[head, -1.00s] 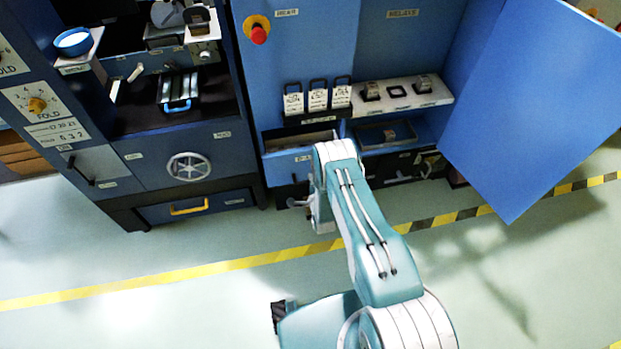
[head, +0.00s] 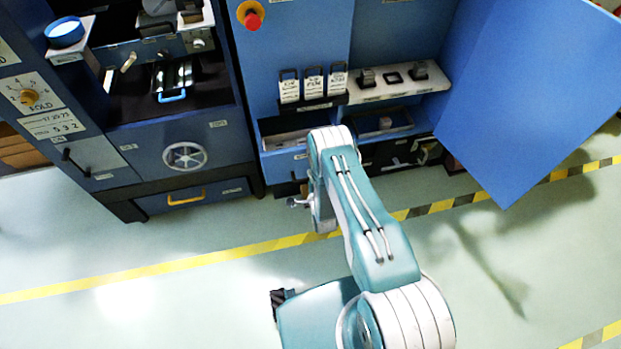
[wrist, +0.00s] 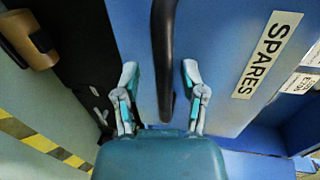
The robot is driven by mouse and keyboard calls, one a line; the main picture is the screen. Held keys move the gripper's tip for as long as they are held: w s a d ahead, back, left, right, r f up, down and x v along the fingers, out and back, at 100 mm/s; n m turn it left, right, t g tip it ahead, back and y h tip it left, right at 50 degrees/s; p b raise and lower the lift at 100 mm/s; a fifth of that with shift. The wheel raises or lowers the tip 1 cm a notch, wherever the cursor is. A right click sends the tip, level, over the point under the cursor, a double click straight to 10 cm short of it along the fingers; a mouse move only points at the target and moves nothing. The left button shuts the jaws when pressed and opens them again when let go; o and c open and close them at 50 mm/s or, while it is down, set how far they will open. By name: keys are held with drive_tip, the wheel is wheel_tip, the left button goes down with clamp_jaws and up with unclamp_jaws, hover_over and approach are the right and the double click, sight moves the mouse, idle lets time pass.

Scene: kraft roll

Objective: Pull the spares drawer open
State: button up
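The wrist view shows the blue spares drawer front (wrist: 215,60) with a white SPARES label (wrist: 267,55). Its dark bar handle (wrist: 163,50) runs between the two fingers of my gripper (wrist: 160,75). The fingers are apart, with a gap visible on each side of the handle. In the head view, a blue drawer front (head: 284,164) stands out below the cabinet, left of my arm, with its pale inside showing behind it. Its label is too small to read there. My gripper (head: 298,202) is low beside this front and partly hidden by my arm.
A blue cabinet door (head: 530,90) stands open at the right. A dark blue machine with a handwheel (head: 185,156) and a yellow-handled drawer (head: 190,199) stands at the left. Yellow tape (head: 180,266) crosses the open floor. A tray (head: 400,122) sits right of the arm.

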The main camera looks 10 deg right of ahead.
drive_tip(key=v, duration=1.2)
